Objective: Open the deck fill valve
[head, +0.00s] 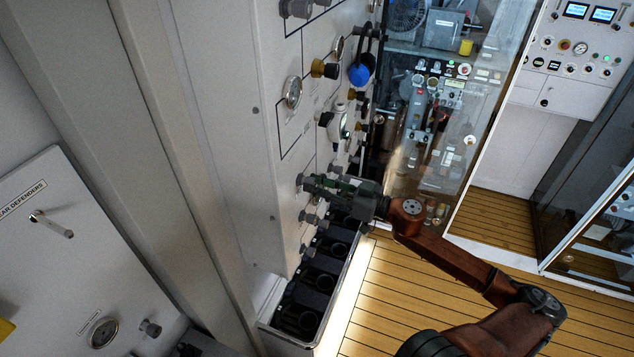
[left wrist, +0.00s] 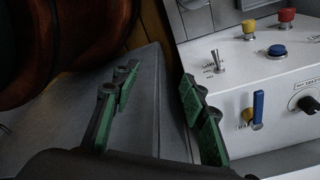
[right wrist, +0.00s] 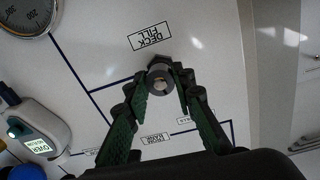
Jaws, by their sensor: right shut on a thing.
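The deck fill valve (right wrist: 160,84) is a small dark round knob with a bright centre on the light panel. Its "DECK FILL" label (right wrist: 150,36) shows upside down beside it in the right wrist view. My right gripper (right wrist: 166,92) is shut on the knob, with a green-padded finger on each side. In the head view my right gripper (head: 318,184) reaches the panel face from the right, and its fingers partly hide the knob. My left gripper (left wrist: 163,95) shows only in the left wrist view. Its fingers are apart, with nothing between them.
The panel (head: 225,130) carries gauges and several other knobs above and below my right gripper. A dark bin with compartments (head: 318,285) stands below. In the left wrist view, a white control box (left wrist: 250,85) with coloured buttons is right of the fingers. Wooden floor (head: 390,300) is open at right.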

